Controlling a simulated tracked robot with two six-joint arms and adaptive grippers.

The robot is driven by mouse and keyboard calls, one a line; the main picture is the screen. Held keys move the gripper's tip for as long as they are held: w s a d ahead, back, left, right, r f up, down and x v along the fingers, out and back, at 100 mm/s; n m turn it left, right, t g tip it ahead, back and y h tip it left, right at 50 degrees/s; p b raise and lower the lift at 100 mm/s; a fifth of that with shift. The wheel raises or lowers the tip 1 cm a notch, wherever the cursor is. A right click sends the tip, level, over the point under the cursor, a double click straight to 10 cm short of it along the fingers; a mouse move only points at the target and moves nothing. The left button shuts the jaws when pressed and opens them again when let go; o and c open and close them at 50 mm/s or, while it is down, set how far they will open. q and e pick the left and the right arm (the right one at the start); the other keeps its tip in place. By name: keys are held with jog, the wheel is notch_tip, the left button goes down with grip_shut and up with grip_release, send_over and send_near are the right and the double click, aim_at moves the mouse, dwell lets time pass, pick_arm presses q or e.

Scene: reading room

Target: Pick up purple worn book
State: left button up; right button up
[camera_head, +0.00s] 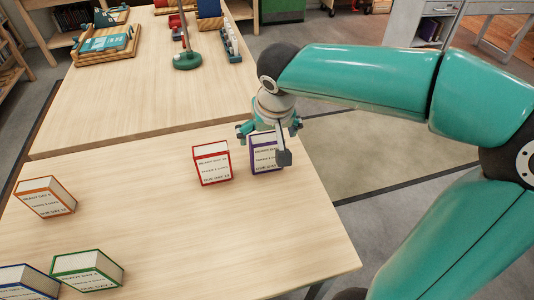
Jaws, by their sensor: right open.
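The purple worn book (258,160) stands upright near the right edge of the light wooden table (180,240). Its white front with printed lines shows, framed in purple. My right gripper (272,140) comes down over it from above and is open, with a finger on each side of the book's upper part. The nearer finger hangs in front of the book's right part and hides some of it. I cannot tell whether the fingers touch it. My left gripper is not in view.
A red book (212,163) stands close to the left of the purple one. An orange book (45,197), a green book (87,271) and a blue book (27,283) are at the left. A second table (150,90) behind holds a green lamp base (187,61) and a wooden tray (105,47).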

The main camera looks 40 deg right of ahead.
aim_at(267, 146)
jog(key=shift+x, duration=3.3)
jog(key=shift+s+d, duration=0.15)
jog(key=shift+c, duration=0.3)
jog(key=c, duration=1.1)
